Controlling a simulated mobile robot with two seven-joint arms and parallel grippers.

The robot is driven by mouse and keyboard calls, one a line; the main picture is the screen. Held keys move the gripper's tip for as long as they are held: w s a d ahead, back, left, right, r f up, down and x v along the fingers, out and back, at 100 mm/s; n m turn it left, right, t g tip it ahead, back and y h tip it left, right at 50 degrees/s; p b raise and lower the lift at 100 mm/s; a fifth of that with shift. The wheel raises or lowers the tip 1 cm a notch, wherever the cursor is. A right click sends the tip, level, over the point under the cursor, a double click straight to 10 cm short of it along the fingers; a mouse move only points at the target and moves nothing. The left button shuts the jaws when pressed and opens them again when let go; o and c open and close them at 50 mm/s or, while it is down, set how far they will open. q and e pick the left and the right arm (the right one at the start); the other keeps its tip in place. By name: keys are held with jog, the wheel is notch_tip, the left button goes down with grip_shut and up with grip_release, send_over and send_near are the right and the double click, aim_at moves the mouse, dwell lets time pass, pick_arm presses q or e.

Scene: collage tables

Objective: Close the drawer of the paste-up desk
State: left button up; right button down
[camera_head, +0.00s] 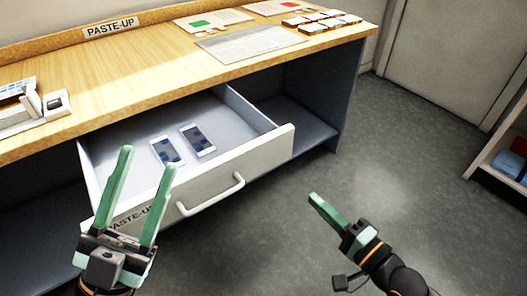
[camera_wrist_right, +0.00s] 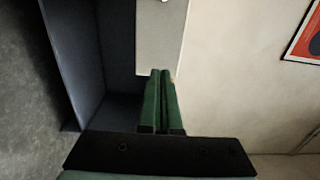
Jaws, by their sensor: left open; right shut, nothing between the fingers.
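The paste-up desk (camera_head: 130,80) has a wooden top and dark sides. Its white drawer (camera_head: 270,142) is pulled out, with a bar handle (camera_head: 212,195) on its front. Two phone-like items (camera_head: 198,139) lie inside the drawer. My left gripper (camera_head: 146,176) is open and empty, in front of the drawer's left part, hiding some of its front label. My right gripper (camera_head: 314,198) is shut and empty, right of the drawer front and apart from it in the head view. In the right wrist view its closed fingers (camera_wrist_right: 162,100) overlap the lower edge of a pale panel (camera_wrist_right: 158,35), probably the drawer front; contact cannot be told.
The desk top holds papers (camera_head: 250,42), small colored tiles (camera_head: 315,21) and a white device (camera_head: 30,108) at the left. An open bay (camera_head: 300,120) lies right of the drawer. A shelf (camera_head: 500,160) stands far right. The grey floor between is clear.

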aim_at(269, 156)
jog(key=b+x, duration=0.3)
jog(key=x, duration=1)
jog(key=shift+w+a+b, duration=0.15)
jog(key=shift+w+b, duration=0.05)
jog(key=shift+b, duration=0.1)
pick_arm(q)
jog(key=shift+w+d+f+n, duration=0.1)
jog(key=shift+w+f+n, duration=0.05)
jog(key=shift+f, duration=0.8)
jog(key=shift+w+f+n, duration=0.1)
jog(key=shift+f+n, duration=0.05)
jog(key=shift+f, duration=0.75)
pick_arm(e)
jog(key=shift+w+a, duration=0.3)
jog(key=shift+w, duration=0.15)
